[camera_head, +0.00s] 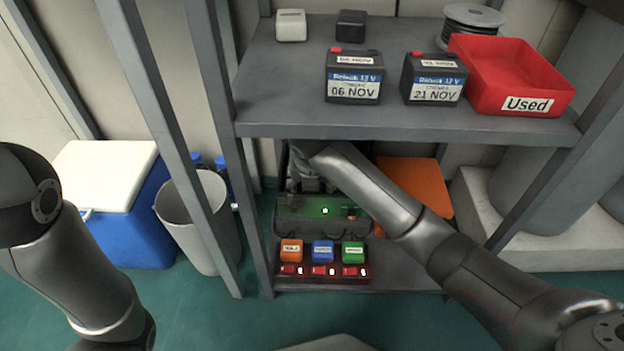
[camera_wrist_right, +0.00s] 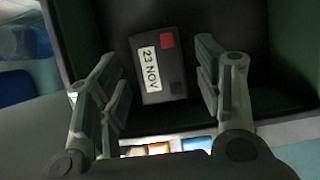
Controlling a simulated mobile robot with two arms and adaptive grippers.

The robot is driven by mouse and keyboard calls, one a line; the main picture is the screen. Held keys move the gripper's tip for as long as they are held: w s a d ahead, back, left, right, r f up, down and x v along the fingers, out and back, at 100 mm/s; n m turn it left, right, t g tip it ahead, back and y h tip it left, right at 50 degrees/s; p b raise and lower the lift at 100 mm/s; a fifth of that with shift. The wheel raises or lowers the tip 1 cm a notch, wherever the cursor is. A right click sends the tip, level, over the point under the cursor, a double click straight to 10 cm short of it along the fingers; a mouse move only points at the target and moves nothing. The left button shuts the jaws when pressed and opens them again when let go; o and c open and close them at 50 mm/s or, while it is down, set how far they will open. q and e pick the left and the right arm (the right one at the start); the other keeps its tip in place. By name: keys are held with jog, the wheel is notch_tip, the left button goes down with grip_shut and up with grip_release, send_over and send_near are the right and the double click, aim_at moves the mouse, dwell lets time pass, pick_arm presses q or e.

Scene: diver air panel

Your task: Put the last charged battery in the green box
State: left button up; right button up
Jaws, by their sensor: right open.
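A dark battery (camera_wrist_right: 157,65) with a red terminal and a label reading 23 NOV lies in a dark, green-walled open box (camera_wrist_right: 240,40) in the right wrist view. My right gripper (camera_wrist_right: 162,82) is open, its fingers on either side of the battery with gaps visible. In the head view my right arm reaches under the upper shelf to a dark case with a green inside (camera_head: 290,207) and a lit green light; the gripper (camera_head: 306,180) is partly hidden there. I cannot make out the battery in that view. My left arm shows at the left, its gripper out of frame.
The upper shelf (camera_head: 280,100) holds batteries marked 06 NOV (camera_head: 353,88) and 21 NOV (camera_head: 434,90) and a red Used tray (camera_head: 510,70). Orange, blue and green blocks (camera_head: 323,251) with red displays stand before the case. A grey bin (camera_head: 200,225) and blue cooler (camera_head: 135,225) stand left.

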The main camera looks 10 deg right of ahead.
jog(key=shift+p+v, duration=1.4)
jog(key=shift+v, duration=1.05)
